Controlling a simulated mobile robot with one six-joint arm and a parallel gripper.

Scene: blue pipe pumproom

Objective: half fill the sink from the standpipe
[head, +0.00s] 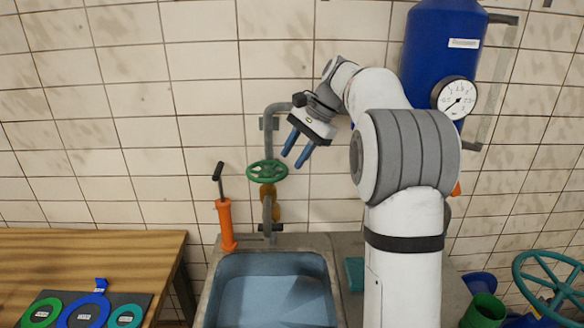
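The sink (330,262) is a grey basin with a blue-grey inside at bottom centre. A lighter flat area shows inside it; I cannot tell whether it is water or the bare floor. The standpipe (269,148) is a grey pipe on the tiled wall behind the sink, bent over at its top. It carries a green handwheel (267,171) with brass-coloured fittings below. I see no stream of water. My gripper (297,151) has two blue fingers that stand apart and are empty. It is up and to the right of the handwheel, not touching it.
An orange hand pump (226,222) stands left of the standpipe. A wooden table (90,262) with coloured rings is at left. A blue tank (432,52) with a gauge (457,98) hangs at right. A teal handwheel (550,283) and green bucket (484,311) are bottom right.

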